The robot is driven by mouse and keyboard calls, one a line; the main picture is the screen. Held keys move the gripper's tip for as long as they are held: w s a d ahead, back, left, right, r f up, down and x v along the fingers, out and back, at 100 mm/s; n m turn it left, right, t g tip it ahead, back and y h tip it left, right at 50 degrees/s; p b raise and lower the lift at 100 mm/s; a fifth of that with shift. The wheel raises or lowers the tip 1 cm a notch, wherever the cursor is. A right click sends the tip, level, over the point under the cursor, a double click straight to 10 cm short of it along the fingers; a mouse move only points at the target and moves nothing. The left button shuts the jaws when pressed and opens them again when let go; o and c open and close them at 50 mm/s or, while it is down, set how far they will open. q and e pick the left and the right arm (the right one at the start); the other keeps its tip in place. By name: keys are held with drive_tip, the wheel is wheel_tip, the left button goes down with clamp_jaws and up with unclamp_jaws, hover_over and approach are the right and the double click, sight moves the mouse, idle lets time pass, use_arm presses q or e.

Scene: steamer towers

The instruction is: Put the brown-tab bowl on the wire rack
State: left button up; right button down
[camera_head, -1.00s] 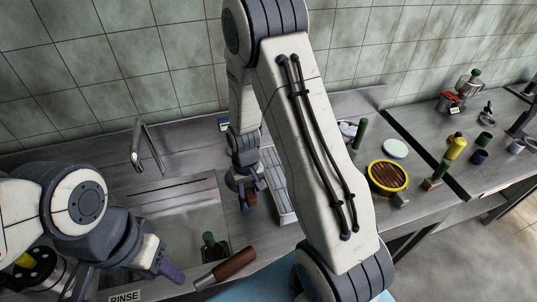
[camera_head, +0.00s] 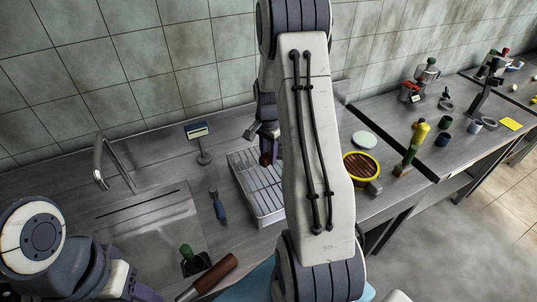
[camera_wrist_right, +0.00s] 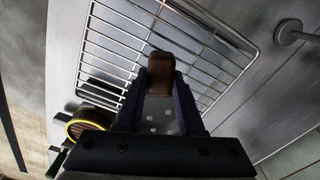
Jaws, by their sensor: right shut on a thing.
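My right gripper (camera_head: 266,140) is above the back part of the wire rack (camera_head: 262,189), partly behind my own arm in the head view. In the right wrist view its fingers (camera_wrist_right: 160,92) are shut on a brown block (camera_wrist_right: 161,70), which I take as the tab of the brown-tab bowl. The bowl's body is hidden or too dark to make out. The rack's bars (camera_wrist_right: 112,42) show behind the tab; I cannot tell whether the bowl touches them. My left gripper (camera_head: 146,293) is cut off at the bottom edge, its jaws unclear.
A stand with a small display (camera_head: 198,131) is left of the rack. A blue-handled tool (camera_head: 218,206) lies between sink (camera_head: 150,225) and rack. A brown handle (camera_head: 216,273) is at the front. A yellow-rimmed round item (camera_head: 361,168) is to the right.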

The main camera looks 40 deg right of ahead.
sight(268, 177)
drive_tip(key=shift+a, duration=0.15)
drive_tip(key=shift+f+b, duration=1.95)
drive_tip(key=shift+f, duration=1.1)
drive_tip(key=shift+f+b, duration=0.35)
drive_tip(key=shift+f, duration=0.15)
drive_tip(key=shift+c, duration=2.2)
unclamp_jaws()
wheel_tip(268, 177, up, 10)
drive_tip(key=shift+r+b, duration=0.25)
drive_tip(key=shift+b, duration=0.6)
